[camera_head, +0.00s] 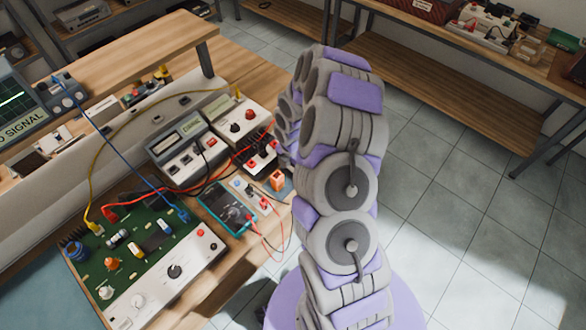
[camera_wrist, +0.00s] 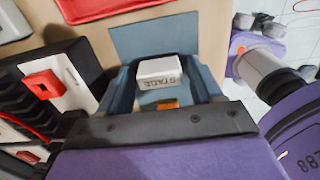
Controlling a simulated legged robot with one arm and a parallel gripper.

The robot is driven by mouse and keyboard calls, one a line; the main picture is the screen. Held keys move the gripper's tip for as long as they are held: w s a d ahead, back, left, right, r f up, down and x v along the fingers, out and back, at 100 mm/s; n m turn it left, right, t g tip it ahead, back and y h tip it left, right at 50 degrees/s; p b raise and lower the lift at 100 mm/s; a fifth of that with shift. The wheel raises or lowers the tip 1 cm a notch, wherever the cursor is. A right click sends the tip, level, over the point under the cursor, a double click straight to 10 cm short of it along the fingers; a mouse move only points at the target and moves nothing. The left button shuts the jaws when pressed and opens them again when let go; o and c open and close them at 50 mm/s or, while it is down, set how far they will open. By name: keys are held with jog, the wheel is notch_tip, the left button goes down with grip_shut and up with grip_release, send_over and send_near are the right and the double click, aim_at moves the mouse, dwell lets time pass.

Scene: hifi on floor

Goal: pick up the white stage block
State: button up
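The white stage block (camera_wrist: 159,70) shows in the wrist view, a small white block with dark "STAGE" lettering on its near side. A small orange patch (camera_wrist: 167,104) shows just below it in the picture. My gripper (camera_wrist: 162,82) reaches in from the bottom edge, with a blue-grey finger on each side of the block. The fingers stand apart, and I cannot see them pressing on it. In the head view my arm hides the gripper, and I cannot make out the white block there.
A wooden bench holds a green circuit board (camera_head: 134,250), a teal-edged meter (camera_head: 228,207) and a grey instrument (camera_head: 180,147) with loose cables. A small orange block (camera_head: 277,180) sits near the bench edge beside my arm. Tiled floor (camera_head: 450,210) lies open on the right.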

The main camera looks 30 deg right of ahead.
jog(key=shift+d, duration=0.2)
jog(key=c, duration=0.8)
jog(key=shift+o, duration=0.2)
jog(key=shift+w+r, duration=0.1)
jog(key=shift+r, duration=0.55)
jog(key=shift+s+a+r+p, duration=0.1)
jog(key=shift+s+r+p, duration=0.15)
jog(key=shift+r, duration=0.35)
jog(key=shift+s+r+p, duration=0.15)
jog(key=shift+r+p, duration=0.15)
jog(key=shift+r, duration=0.3)
jog(key=s+a+r+p, duration=0.1)
jog(key=s+a, duration=0.1)
jog(key=s, duration=1.3)
jog(key=shift+s+r, duration=0.15)
